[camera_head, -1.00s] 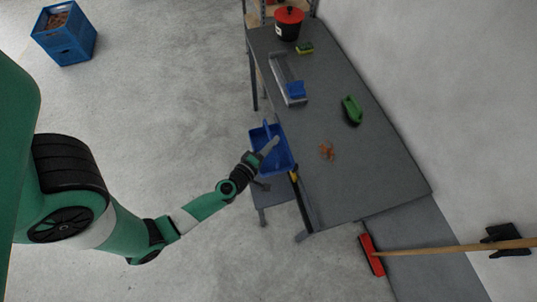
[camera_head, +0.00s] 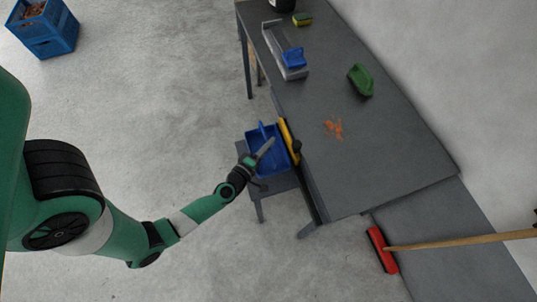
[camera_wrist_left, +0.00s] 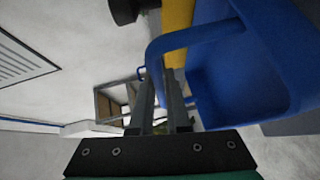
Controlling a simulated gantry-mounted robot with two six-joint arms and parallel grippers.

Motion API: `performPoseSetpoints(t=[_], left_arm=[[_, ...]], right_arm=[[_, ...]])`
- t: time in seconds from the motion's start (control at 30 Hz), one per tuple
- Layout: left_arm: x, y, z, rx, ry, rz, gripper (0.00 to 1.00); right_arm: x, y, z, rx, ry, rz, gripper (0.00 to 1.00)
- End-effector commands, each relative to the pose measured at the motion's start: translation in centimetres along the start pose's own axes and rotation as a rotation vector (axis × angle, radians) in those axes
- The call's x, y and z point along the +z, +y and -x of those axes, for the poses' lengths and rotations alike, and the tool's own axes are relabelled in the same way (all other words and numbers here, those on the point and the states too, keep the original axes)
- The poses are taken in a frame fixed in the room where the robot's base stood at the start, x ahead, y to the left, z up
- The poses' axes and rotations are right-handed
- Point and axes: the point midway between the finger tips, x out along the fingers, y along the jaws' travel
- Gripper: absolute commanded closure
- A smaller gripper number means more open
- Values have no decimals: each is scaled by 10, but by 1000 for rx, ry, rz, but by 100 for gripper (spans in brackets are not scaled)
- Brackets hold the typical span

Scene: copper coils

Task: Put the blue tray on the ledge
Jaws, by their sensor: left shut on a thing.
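The blue tray (camera_head: 256,160) is in the middle of the head view, beside the near-left edge of the workbench. It lies over the low grey ledge (camera_head: 281,184); I cannot tell whether it touches it. In the left wrist view, my left gripper (camera_wrist_left: 165,95) is shut on the tray's blue handle (camera_wrist_left: 195,38), and the tray body (camera_wrist_left: 240,75) extends to the right. My right gripper is not in view.
A yellow and black object (camera_head: 287,137) sits at the bench edge, close beside the tray. The workbench (camera_head: 340,180) holds a metal holder with a blue part (camera_head: 293,57), a green tool (camera_head: 361,80) and copper pieces (camera_head: 334,128). A blue crate (camera_head: 45,32) and a red broom (camera_head: 381,250) are farther off.

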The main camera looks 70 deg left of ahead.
Motion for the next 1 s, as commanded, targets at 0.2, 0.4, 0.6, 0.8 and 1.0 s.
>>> performPoseSetpoints(t=[0.2, 0.4, 0.6, 0.8, 1.0], left_arm=[[5, -40, -6, 1, 0, 0, 100], [5, -40, -6, 1, 0, 0, 100], [9, -73, -11, 0, 0, 0, 100], [10, -81, -13, 1, 0, 0, 100], [10, -82, -13, 1, 0, 0, 100]], right_arm=[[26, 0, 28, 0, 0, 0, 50], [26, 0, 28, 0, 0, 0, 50], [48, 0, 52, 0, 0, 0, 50], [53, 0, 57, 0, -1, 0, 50], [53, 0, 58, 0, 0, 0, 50]])
